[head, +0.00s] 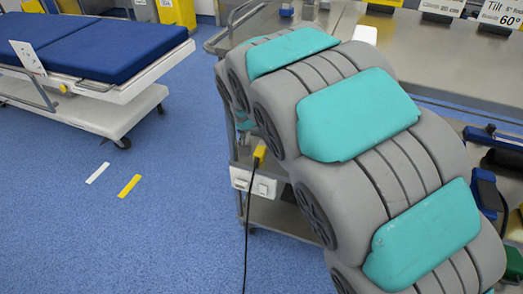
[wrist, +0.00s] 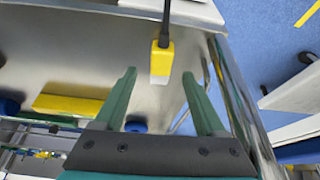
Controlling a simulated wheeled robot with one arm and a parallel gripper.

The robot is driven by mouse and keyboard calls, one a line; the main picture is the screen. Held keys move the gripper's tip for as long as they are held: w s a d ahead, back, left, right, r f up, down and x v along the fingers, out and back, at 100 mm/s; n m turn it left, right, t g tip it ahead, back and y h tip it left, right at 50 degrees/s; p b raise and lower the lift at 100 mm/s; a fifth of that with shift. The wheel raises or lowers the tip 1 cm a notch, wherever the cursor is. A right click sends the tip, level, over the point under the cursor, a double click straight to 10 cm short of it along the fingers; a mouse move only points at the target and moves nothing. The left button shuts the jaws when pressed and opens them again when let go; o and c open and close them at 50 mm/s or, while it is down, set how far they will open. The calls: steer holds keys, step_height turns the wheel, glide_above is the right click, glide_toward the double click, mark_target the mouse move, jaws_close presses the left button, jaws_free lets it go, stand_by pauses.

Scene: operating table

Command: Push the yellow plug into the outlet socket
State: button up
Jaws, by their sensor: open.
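The yellow plug (head: 260,154) shows in the head view at the cart's side, just above the white outlet socket box (head: 240,180). Its black cable hangs down past the box to the floor. In the wrist view the yellow plug (wrist: 162,50) has a pale lower end and its cable runs up and away. My gripper (wrist: 159,76) is open, with two green fingers. The plug lies just beyond the fingertips, roughly centred between them, and is not held. Whether it touches the outlet cannot be told.
A metal cart (head: 240,133) stands beside my arm, and a metal table with signs is at the back right. A blue-padded bed (head: 110,45) stands at the left. Blue floor (head: 90,235) is clear there. A yellow bar (wrist: 70,104) shows in the wrist view.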

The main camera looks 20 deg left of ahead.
mark_target(260, 149)
steer(key=x, duration=0.3)
steer(key=shift+w+f, duration=0.1)
steer(key=shift+f, duration=0.25)
steer(key=shift+a, duration=0.1)
steer(key=shift+c, duration=0.3)
steer(key=shift+r, duration=0.1)
jaws_close()
